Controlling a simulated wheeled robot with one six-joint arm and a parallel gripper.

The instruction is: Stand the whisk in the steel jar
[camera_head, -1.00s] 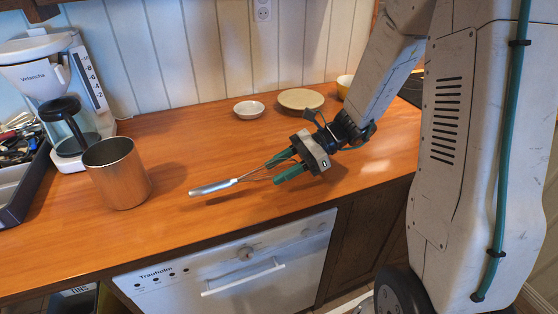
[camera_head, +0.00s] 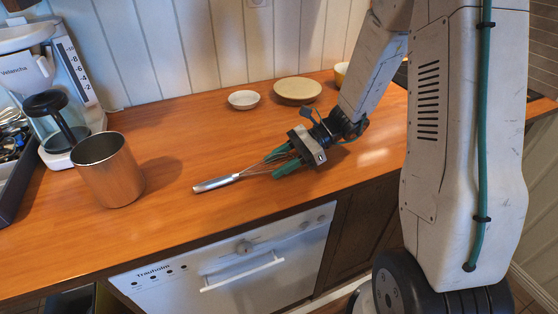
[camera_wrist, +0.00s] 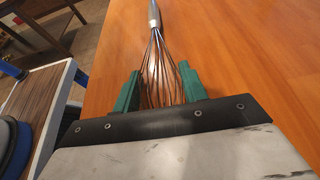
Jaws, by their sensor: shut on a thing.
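The whisk (camera_head: 218,183) has a silver handle and a wire head. My gripper (camera_head: 284,163), with green fingers, is shut on the wire head, and the handle points left, roughly level, just over the counter. In the wrist view the whisk (camera_wrist: 155,40) runs away from my gripper (camera_wrist: 158,92), its wires between the two green fingers. I cannot tell whether the handle touches the counter. The steel jar (camera_head: 110,175) stands upright and open on the counter, left of the whisk and apart from it. The part of its inside that shows looks empty.
A coffee maker (camera_head: 75,115) stands behind the jar, and a dark tray of utensils (camera_head: 12,190) is at the far left. A small white dish (camera_head: 243,100) and a beige round dish (camera_head: 298,90) sit at the back. The counter (camera_head: 190,140) between jar and whisk is clear.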

